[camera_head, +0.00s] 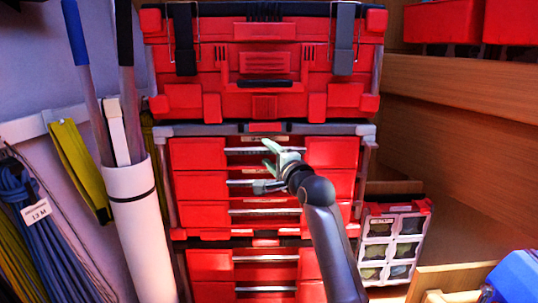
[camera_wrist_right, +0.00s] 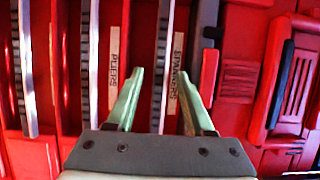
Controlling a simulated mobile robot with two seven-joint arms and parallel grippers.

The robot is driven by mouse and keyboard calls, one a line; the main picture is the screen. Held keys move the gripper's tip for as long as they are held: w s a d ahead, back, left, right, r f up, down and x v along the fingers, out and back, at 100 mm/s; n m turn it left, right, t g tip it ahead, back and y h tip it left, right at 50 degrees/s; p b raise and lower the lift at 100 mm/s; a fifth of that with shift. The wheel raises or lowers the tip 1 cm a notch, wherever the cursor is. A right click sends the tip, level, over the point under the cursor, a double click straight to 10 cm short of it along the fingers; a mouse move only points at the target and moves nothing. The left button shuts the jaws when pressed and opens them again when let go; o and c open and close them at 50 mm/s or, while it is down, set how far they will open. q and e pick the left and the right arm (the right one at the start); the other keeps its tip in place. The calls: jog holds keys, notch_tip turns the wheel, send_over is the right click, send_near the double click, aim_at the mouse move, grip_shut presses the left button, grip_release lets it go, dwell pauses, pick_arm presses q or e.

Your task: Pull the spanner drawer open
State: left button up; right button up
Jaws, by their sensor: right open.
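The spanner drawer (camera_head: 332,152) is the top red drawer of the middle unit in the head view, and it looks shut. In the right wrist view its "SPANNERS" label (camera_wrist_right: 178,55) shows beside its silver bar handle (camera_wrist_right: 162,45). My right gripper (camera_wrist_right: 160,72) is open and empty. Its two pale green fingers lie on either side of the bar handle in that view; whether they reach around it in depth I cannot tell. In the head view the right gripper (camera_head: 268,152) is in front of the top drawer and hides part of its handle. My left gripper is not in view.
A drawer labelled "PLIERS" (camera_wrist_right: 113,50) sits directly below, with its own bar handle (camera_wrist_right: 90,65). A red toolbox (camera_head: 262,65) stands on top. A white tube (camera_head: 135,215) holding poles is at left. A small-parts case (camera_head: 393,240) stands at right beside wooden shelving (camera_head: 460,110).

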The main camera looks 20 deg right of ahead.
grip_shut()
dwell(0.3)
dwell(1.1)
